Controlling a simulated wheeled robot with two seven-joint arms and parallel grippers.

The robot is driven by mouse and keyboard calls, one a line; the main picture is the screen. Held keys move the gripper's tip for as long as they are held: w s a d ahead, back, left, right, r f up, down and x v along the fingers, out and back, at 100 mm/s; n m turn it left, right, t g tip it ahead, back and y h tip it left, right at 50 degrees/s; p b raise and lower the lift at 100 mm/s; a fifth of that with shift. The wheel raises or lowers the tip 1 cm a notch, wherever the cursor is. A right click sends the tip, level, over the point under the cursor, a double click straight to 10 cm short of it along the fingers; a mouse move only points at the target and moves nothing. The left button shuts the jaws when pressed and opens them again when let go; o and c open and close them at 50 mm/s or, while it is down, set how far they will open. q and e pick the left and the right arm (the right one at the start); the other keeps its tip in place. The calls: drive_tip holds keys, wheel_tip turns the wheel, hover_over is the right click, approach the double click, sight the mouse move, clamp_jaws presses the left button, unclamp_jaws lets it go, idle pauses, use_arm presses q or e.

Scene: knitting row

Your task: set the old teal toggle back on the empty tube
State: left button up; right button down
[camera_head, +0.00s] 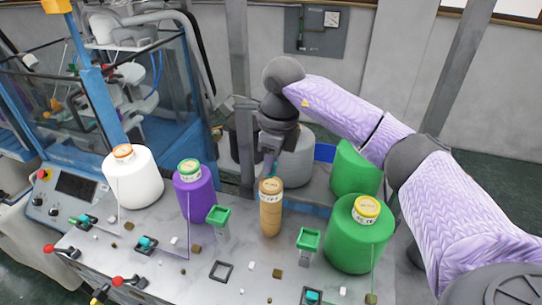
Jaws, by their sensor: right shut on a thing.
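A tan tube (270,212) without yarn, with a lettered label near its top, is upright at the middle of the grey table. My right gripper (269,172) reaches down to its top from behind and appears shut on it; the fingertips are partly hidden. I cannot tell whether the tube touches the table. Small teal toggles sit in dark mounts: one at left (85,219), one left of middle (147,242) and one at the front (312,296). Which is the old one does not show. My left gripper is not in view.
White (133,181), purple (196,202) and green (355,240) yarn cones stand along the table (185,268). Another green cone (355,170) is behind. Green trays on posts (218,214) (309,239) flank the tube. An empty dark square frame (221,271) and small blocks lie in front.

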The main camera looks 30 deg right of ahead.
sight(271, 176)
drive_tip(key=shift+f+b, duration=1.2)
drive_tip(key=shift+f, duration=0.6)
drive_tip(key=shift+f, duration=0.3)
drive_tip(key=c, duration=0.5)
unclamp_jaws()
drive_tip(key=r, duration=0.3)
drive_tip(key=r+b, duration=0.1)
drive_tip(key=r, duration=0.2)
drive_tip(key=r+b, duration=0.1)
drive_tip(key=r, duration=0.3)
drive_tip(key=shift+s+d, duration=0.4)
drive_tip(key=shift+f, duration=0.1)
